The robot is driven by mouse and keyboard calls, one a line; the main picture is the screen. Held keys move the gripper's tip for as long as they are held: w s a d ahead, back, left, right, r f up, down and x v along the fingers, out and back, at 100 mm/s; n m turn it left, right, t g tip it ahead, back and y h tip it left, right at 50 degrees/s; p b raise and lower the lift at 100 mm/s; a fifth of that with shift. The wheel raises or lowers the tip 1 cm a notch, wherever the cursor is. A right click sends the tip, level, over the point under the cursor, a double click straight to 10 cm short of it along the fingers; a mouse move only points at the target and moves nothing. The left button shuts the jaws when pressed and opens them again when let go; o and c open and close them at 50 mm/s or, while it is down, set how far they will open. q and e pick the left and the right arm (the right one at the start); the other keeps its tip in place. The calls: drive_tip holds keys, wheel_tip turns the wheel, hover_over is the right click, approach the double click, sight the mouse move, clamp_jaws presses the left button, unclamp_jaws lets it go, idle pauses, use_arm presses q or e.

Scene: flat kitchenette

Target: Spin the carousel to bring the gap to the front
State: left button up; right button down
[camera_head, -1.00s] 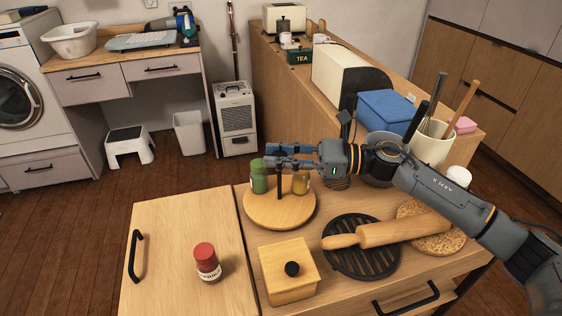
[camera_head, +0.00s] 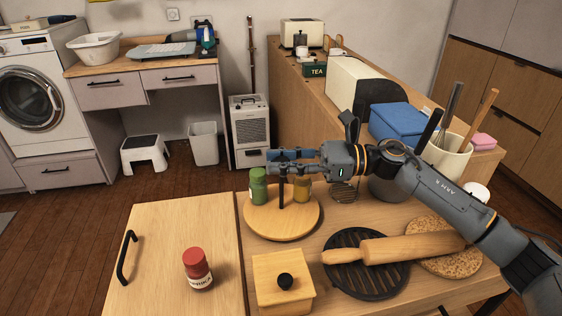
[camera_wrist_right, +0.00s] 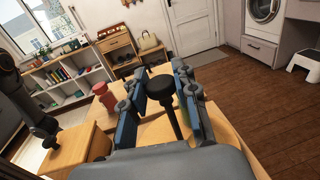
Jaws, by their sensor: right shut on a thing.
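The carousel (camera_head: 273,229) is a round wooden turntable with a thin black centre post (camera_head: 282,195). A green jar (camera_head: 258,187) stands at its back left and an amber jar (camera_head: 302,188) at its back right. Its front half is bare. My right gripper (camera_head: 276,162) is above the carousel, shut on the top of the post. In the right wrist view the post's black knob (camera_wrist_right: 160,87) shows between the two blue-lined fingers. A red jar (camera_head: 198,269) with a white label stands upright on the counter at front left, off the carousel. My left gripper is not in view.
A wooden box (camera_head: 284,283) with a black knob stands just in front of the carousel. A rolling pin (camera_head: 405,249) lies across a black trivet (camera_head: 352,284) and a cork mat (camera_head: 438,264) to the right. The counter around the red jar is clear.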

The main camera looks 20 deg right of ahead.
drive_tip(key=c, duration=1)
unclamp_jaws()
drive_tip(key=shift+r, duration=0.1)
wheel_tip(320, 180, up, 10)
drive_tip(key=shift+f, duration=0.1)
